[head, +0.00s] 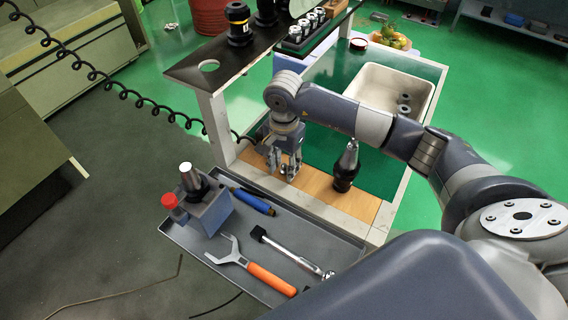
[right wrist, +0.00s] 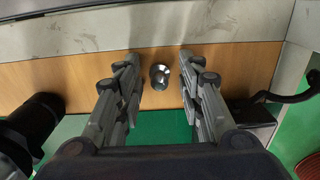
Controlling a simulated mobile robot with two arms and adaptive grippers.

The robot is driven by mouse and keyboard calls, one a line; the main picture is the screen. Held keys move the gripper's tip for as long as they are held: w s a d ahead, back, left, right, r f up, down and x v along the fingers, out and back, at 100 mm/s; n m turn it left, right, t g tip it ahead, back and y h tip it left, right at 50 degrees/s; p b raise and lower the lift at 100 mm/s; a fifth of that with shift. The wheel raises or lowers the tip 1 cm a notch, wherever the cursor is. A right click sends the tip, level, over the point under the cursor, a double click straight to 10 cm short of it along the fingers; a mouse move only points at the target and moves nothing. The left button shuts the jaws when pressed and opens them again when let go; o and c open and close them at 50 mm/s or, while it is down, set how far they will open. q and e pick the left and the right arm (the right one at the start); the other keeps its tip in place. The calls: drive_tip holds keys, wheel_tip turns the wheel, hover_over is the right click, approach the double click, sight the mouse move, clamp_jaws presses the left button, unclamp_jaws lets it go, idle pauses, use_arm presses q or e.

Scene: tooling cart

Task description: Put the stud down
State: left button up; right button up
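The stud (right wrist: 160,76) is a small round metal piece on the wooden strip (right wrist: 60,70), seen from above in the right wrist view. My right gripper (right wrist: 158,85) is open around it, one finger on each side, with a clear gap to both fingers. In the head view my right gripper (head: 285,172) points down at the wooden strip (head: 325,188), and its fingers make the stud hard to pick out there. My left gripper is not in view.
A dark tool holder (head: 347,166) stands on the strip right of the gripper. The grey tray (head: 318,243) holds an orange-handled wrench (head: 262,272), a torque wrench, a blue-black tool and a fixture block (head: 210,212). A black shelf (head: 205,62) overhangs at upper left. A white bin (head: 395,88) lies behind.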

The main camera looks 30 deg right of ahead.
sight(284, 164)
drive_tip(key=shift+r+p, duration=0.2)
drive_tip(key=shift+p, duration=0.1)
wheel_tip(284, 164, up, 12)
drive_tip(key=b, duration=0.3)
drive_tip(key=shift+b, duration=0.3)
drive_tip(key=shift+f, duration=0.15)
